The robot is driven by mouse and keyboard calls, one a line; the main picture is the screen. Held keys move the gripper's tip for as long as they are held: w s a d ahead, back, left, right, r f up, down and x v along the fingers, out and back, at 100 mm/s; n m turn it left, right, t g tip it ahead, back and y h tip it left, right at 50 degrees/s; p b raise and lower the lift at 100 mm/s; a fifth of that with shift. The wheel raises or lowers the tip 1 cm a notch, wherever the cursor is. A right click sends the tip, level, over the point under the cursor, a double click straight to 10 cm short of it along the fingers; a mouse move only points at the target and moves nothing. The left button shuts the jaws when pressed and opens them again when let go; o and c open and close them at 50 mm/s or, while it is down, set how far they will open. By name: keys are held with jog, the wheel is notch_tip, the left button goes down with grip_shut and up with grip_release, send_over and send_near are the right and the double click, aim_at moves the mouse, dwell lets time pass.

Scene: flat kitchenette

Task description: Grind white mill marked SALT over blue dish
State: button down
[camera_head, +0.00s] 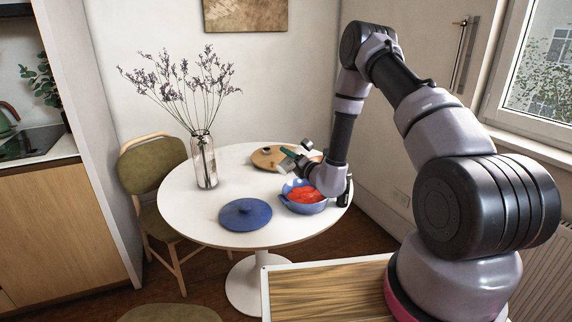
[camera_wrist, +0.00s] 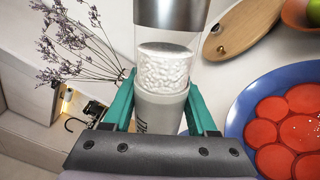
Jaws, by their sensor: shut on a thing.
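My gripper (camera_wrist: 160,110) is shut on the mill (camera_wrist: 163,70). The mill has a pale grey-white body, a clear chamber with white grains and a silver metal end. In the head view the mill (camera_head: 285,167) looks tilted, held above the table near the far left of the blue dish. The blue dish (camera_wrist: 245,107) holds red round slices, with pale specks on one at the right edge of the wrist view. In the head view the dish (camera_head: 303,208) is partly hidden by my arm.
A glass vase with dried stems (camera_head: 204,162) stands at the left. A wooden board (camera_head: 266,158) lies behind my gripper. Fruit (camera_wrist: 313,12) shows near it. A green chair (camera_head: 155,172) stands behind the table.

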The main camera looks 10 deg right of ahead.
jog(key=w+d+r+n, duration=0.3)
jog(key=d+n, duration=0.3)
jog(key=n, duration=0.5)
jog(key=shift+w+n, duration=0.15)
jog(key=shift+n, duration=0.15)
